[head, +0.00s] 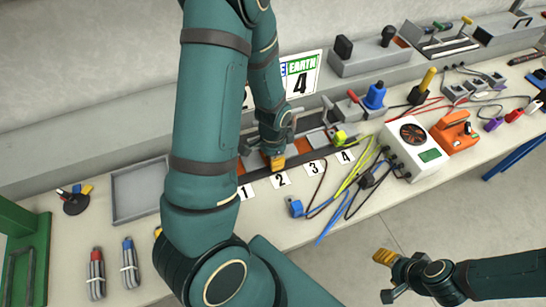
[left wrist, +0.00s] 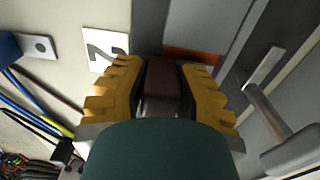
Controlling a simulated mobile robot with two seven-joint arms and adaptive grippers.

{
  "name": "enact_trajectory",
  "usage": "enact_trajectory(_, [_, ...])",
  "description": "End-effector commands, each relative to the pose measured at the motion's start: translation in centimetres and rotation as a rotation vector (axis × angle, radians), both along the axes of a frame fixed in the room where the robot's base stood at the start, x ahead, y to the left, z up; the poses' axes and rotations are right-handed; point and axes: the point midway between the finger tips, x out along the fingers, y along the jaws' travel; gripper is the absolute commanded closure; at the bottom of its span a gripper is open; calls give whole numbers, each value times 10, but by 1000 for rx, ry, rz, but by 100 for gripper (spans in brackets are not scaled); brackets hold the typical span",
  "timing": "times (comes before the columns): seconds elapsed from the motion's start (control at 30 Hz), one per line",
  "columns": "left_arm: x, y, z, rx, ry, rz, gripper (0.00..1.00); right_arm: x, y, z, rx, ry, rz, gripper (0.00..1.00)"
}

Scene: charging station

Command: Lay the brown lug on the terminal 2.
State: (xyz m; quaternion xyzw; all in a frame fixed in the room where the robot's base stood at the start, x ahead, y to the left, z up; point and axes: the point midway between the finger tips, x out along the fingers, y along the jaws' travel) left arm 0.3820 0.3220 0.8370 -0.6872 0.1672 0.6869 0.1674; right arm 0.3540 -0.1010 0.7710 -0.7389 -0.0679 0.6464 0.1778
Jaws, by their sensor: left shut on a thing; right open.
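My left gripper (head: 277,162) is over the terminal row, just behind the card marked 2 (head: 281,180). In the left wrist view its yellow fingers (left wrist: 160,90) are shut on the brown lug (left wrist: 161,78), which sits between them. The card 2 (left wrist: 105,48) shows up and left of the fingers. An orange-brown strip (left wrist: 193,55), likely terminal 2, shows just past the fingertips, partly hidden by them. I cannot tell whether the lug touches it. My right gripper (head: 384,257) is open and empty, out beyond the bench's front edge.
A grey lever (left wrist: 268,112) stands right of the left gripper in its wrist view. Blue, black and yellow-green cables (head: 355,185) lie right of the cards. A white meter box (head: 415,150) and an orange unit (head: 455,132) stand farther right. A grey tray (head: 138,190) lies left.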

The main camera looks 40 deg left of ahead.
Motion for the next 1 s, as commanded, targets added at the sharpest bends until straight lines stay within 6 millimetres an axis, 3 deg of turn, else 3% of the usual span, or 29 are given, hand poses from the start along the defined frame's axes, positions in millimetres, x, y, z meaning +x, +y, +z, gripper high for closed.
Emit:
enact_trajectory(0.27, [0,0,-7,0,0,0,100,0,0,-6,0,0,0,43])
enact_trajectory(0.3, [0,0,-7,0,0,0,64,0,0,-6,0,0,0,43])
enact_trajectory(0.37, [0,0,-6,0,0,0,43,0,0,-5,0,0,0,43])
enact_trajectory(0.77, [0,0,-2,0,-1,0,43,0,0,-5,0,0,0,43])
enact_trajectory(1.0, [2,0,31,0,-7,-3,43,0,0,-5,0,0,0,43])
